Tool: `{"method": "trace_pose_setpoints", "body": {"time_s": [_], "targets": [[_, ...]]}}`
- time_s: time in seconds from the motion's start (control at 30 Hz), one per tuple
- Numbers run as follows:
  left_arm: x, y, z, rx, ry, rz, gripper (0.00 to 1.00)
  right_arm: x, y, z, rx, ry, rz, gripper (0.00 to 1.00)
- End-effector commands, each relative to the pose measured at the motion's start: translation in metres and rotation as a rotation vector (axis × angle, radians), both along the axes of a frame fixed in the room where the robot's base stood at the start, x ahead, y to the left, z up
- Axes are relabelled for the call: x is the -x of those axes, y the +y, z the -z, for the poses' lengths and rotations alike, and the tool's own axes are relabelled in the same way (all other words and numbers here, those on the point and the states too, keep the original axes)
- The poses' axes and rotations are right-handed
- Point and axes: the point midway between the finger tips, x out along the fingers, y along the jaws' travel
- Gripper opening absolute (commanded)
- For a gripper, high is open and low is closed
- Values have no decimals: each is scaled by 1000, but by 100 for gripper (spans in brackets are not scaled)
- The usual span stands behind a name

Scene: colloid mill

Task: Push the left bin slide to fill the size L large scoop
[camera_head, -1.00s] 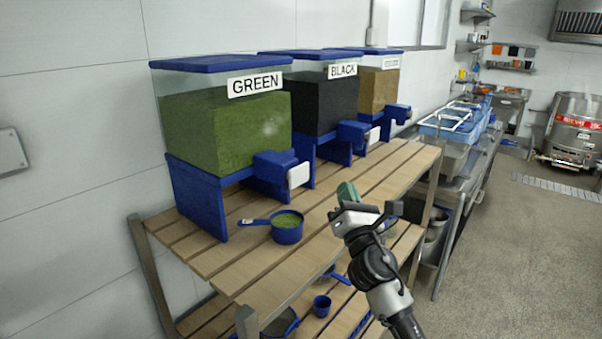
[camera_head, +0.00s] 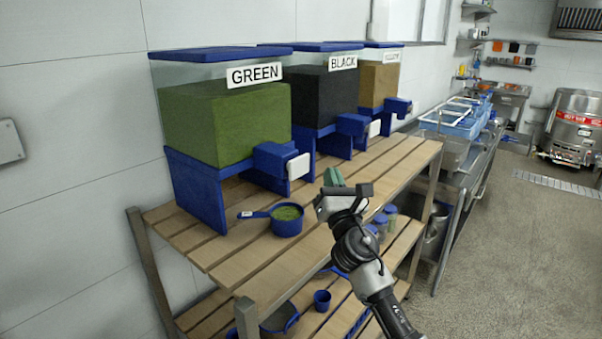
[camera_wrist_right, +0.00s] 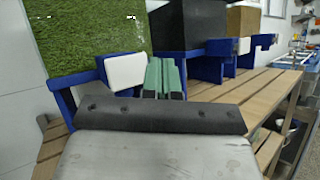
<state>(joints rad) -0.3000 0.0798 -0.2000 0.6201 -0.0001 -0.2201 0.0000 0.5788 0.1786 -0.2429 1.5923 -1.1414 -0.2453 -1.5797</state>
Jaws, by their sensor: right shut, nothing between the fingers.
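The left bin, labelled GREEN (camera_head: 225,115), holds green material and stands on a blue stand on the wooden shelf. Its blue slide with a white end plate (camera_head: 299,167) sticks out at the front; the plate also shows in the right wrist view (camera_wrist_right: 126,71). A blue scoop (camera_head: 287,220) with green material in it sits on the shelf below the slide, its handle to the left. My right gripper (camera_head: 333,178) is shut and empty, to the right of the white plate and apart from it. Its green fingers (camera_wrist_right: 165,76) show in the wrist view. My left gripper is not in view.
The BLACK bin (camera_head: 328,95) and a third bin with tan material (camera_head: 380,80) stand further along the shelf. Smaller scoops, such as a blue cup (camera_head: 322,300), and several jars (camera_head: 383,220) are on the lower shelf. Floor to the right is clear.

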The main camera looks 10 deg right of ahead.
Motion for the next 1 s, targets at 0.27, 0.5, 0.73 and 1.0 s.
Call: {"method": "trace_pose_setpoints", "body": {"time_s": [0.27,0.5,0.73,1.0], "targets": [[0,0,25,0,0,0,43,-28,22,3,0,-1,0,0],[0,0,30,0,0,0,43,-37,30,0,0,-1,-1,0],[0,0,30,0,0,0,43,-37,30,0,0,0,-1,0],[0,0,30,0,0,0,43,-37,30,0,0,0,-1,0]]}}
